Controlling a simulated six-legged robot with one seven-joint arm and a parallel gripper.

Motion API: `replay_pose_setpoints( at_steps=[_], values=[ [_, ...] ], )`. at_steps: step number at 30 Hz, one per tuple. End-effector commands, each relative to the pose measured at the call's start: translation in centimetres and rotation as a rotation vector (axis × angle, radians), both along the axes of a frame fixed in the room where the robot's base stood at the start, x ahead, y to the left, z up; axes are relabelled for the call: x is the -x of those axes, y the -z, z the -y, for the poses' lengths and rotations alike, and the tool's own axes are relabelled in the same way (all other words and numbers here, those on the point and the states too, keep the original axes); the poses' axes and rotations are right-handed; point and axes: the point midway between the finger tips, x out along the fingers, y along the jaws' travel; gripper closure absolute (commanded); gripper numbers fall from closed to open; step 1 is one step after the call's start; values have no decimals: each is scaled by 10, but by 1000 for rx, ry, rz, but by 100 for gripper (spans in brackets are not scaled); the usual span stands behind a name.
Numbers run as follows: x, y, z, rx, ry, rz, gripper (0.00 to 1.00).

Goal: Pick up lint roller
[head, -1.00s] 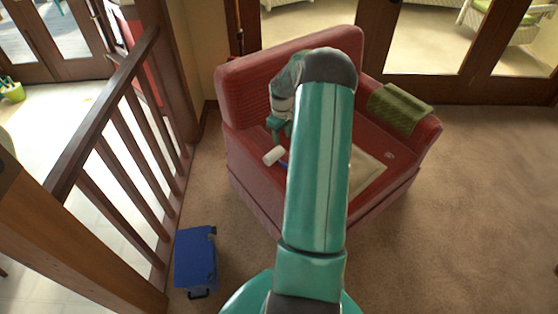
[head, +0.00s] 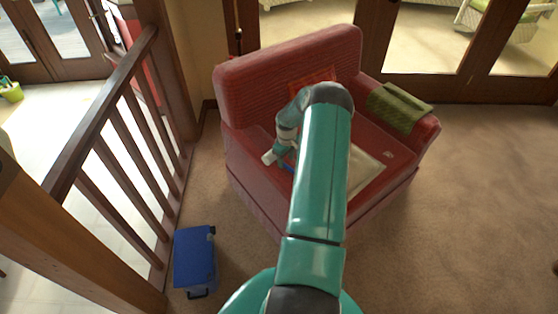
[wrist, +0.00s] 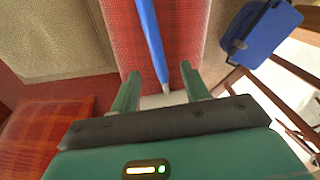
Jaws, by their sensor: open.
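The lint roller has a white head (head: 268,158) and a blue handle. It lies on the red armchair's seat, near its left side. In the wrist view the blue handle (wrist: 150,35) runs away from me, and part of the white head (wrist: 165,100) shows between the finger bases. My gripper (wrist: 161,84) is open, with one green finger on each side of the roller. In the head view my gripper (head: 283,156) is low over the seat at the roller and partly hides it. I cannot tell whether the fingers touch it.
The red armchair (head: 245,85) holds a red patterned cushion (head: 325,77), a pale flat item (head: 366,168) and a green folded cloth (head: 399,107). A blue box (head: 195,257) stands on the floor by the wooden railing (head: 100,90). Carpet at right is clear.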

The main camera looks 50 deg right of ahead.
Motion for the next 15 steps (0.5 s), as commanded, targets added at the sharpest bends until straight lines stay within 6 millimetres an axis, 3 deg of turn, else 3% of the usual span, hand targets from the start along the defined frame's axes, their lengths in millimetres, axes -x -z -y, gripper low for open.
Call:
replay_pose_setpoints(
  at_steps=[4, 12, 15],
  values=[
    [0, 20, 0, 0, 1, -1, 54],
    [0, 23, 0, 0, 1, 0, 54],
    [0, 23, 0, 0, 1, 0, 72]
  ],
)
